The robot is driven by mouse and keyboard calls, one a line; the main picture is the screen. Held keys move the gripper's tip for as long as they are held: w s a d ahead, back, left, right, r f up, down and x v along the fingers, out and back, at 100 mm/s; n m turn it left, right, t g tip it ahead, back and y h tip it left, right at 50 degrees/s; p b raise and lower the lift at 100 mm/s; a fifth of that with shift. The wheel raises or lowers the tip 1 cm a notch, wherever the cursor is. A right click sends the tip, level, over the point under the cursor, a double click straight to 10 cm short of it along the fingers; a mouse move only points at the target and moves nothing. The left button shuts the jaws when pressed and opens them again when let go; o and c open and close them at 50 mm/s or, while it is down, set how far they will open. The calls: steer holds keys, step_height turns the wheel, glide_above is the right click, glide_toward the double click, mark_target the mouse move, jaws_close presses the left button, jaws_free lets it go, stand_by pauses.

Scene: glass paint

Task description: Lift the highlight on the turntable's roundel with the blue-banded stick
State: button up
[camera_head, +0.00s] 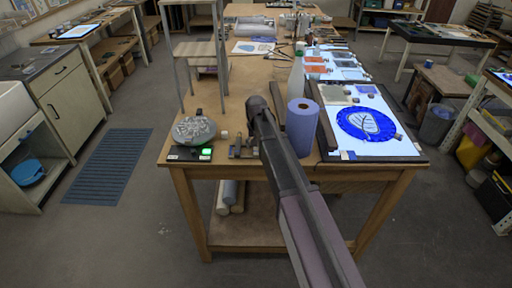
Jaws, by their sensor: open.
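The turntable (182,143) stands at the near left corner of the wooden table. Its roundel is a grey disc (195,129) with a pale pattern. I cannot make out a highlight on it. A small green light (206,151) glows at the turntable's front. I cannot pick out the blue-banded stick. A small metallic object (239,149) sits at the near edge right of the turntable; I cannot tell what it is. My arm reaches up from the bottom over the table's near edge. I cannot make out my gripper's fingers.
A blue paper roll (300,128) stands close right of my arm, with a pale bottle (296,78) behind it. A lit panel (403,148) at right bears a blue leaf roundel (366,124). A small white block (224,134) lies near the turntable. A metal-legged stand (187,75) rises behind.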

jaws_close()
steer(key=shift+r, duration=0.15)
stand_by(0.4)
step_height(320, 180, up, 3)
steer(key=p, duration=0.3)
steer(key=shift+r+p, duration=0.2)
steer(key=shift+p, duration=0.15)
steer(key=s+d+r+p, duration=0.1)
steer(key=s+d, duration=0.2)
steer(key=s, duration=1.2)
steer(key=shift+s+r, duration=0.15)
steer(key=shift+s, duration=0.25)
